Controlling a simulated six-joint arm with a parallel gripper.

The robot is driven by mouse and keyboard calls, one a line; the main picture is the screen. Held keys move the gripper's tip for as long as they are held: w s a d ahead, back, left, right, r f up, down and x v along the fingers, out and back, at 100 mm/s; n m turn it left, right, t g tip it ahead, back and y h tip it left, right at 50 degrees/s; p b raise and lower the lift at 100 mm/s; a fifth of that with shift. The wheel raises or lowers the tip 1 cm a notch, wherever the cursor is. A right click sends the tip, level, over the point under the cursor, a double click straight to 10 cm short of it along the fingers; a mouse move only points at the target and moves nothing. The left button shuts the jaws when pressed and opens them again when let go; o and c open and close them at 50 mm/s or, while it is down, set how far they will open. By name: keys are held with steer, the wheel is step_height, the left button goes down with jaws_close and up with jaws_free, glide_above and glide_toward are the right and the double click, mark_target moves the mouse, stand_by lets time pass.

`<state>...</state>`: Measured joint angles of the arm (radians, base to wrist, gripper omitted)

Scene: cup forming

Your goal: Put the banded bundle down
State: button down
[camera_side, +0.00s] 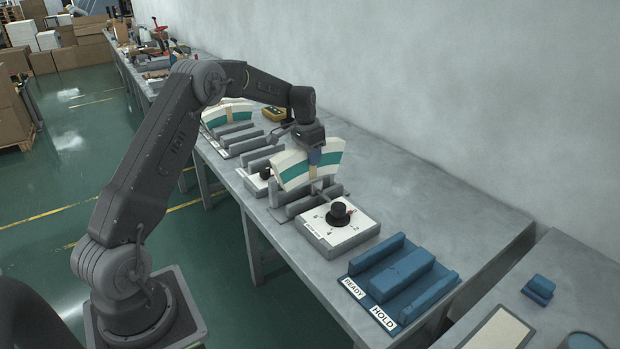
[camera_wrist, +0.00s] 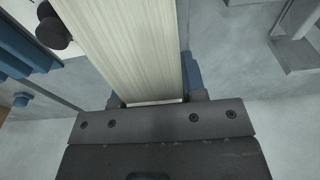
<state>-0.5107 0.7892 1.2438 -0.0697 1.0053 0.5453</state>
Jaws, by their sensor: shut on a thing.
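My gripper (camera_side: 314,162) is shut on a banded bundle (camera_side: 292,172), a curved stack of cream pieces with a teal band. The bundle is slightly tilted in the side view. It is over a grey slotted cradle (camera_side: 287,213); I cannot tell whether it touches it. In the wrist view the bundle's pale ribbed face (camera_wrist: 125,45) runs up from between the jaws (camera_wrist: 152,102). A blue cradle (camera_side: 403,271) labelled READY and HOLD stands empty at the front of the bench.
A white-topped box (camera_side: 356,229) with a black knob stands between the grey and blue cradles. Another cream and teal bundle (camera_side: 238,108) is on a grey cradle farther back. A yellow item (camera_side: 274,113) lies near the wall.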

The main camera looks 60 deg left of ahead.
mark_target(310, 176)
steer(key=shift+f, duration=3.6)
steer(key=shift+f, duration=0.1)
steer(key=c, duration=0.7)
jaws_free()
steer(key=shift+f, duration=0.15)
